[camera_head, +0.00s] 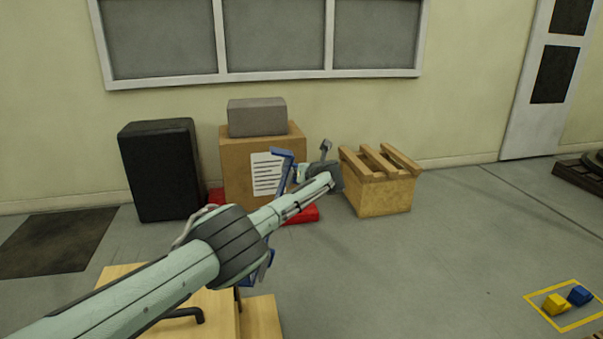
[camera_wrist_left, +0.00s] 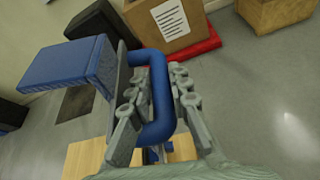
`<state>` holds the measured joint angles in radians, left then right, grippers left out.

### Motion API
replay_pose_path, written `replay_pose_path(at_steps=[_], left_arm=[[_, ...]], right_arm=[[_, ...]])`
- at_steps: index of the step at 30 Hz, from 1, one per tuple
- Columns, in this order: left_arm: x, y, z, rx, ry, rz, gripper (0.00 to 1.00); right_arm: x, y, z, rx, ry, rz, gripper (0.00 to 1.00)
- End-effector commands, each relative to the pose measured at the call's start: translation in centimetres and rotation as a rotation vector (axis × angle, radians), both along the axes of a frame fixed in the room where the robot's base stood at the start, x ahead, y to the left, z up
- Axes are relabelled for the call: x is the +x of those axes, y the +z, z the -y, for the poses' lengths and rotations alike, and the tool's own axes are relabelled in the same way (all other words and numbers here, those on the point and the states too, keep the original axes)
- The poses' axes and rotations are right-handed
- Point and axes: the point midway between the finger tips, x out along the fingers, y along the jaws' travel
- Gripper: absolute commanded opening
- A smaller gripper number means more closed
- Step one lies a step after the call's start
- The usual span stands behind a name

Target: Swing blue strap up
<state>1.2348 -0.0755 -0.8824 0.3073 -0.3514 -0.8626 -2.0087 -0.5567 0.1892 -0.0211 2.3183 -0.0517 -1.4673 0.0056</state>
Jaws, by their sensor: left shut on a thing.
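The blue strap (camera_wrist_left: 65,68) shows in the left wrist view as a thick blue piece at left with a loop-shaped blue handle (camera_wrist_left: 160,85). My left gripper (camera_wrist_left: 155,105) has its grey fingers on both sides of that handle and is shut on it. In the head view, parts of the blue strap (camera_head: 281,168) show beside the left gripper (camera_head: 312,173), and a lower blue part shows behind my forearm. My arm hides much of the strap and what it joins to. My right gripper is in neither view.
A cardboard box (camera_head: 240,155) with a grey block (camera_head: 257,117) on top stands behind the gripper. A black case (camera_head: 160,170) is at left, a wooden crate (camera_head: 380,195) at right. A wooden surface (camera_head: 260,315) lies below my arm.

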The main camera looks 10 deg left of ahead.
Motion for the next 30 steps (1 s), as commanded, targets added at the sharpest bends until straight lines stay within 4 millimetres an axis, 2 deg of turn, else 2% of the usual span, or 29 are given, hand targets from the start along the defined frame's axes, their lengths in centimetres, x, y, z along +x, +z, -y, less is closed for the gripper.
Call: replay_pose_path(at_steps=[1, 17, 18, 19, 30], left_arm=[[-0.2, -1.03, 0.06, -0.005, -0.002, -0.008, 0.0], [-0.24, -1.2, 0.02, -0.005, 0.0, -0.009, 0.0], [-0.24, -1.21, 0.01, -0.006, 0.0, -0.01, 0.22], [-0.25, -1.22, 0.0, -0.005, 0.001, -0.01, 0.25], [-0.37, -1.29, -0.23, -0.004, 0.007, -0.013, 0.27]], right_arm=[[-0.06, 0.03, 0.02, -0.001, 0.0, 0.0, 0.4], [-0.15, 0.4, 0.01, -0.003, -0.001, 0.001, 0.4], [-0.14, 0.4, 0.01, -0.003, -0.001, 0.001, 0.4], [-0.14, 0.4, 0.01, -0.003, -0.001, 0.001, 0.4], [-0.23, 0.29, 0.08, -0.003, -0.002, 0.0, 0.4]])
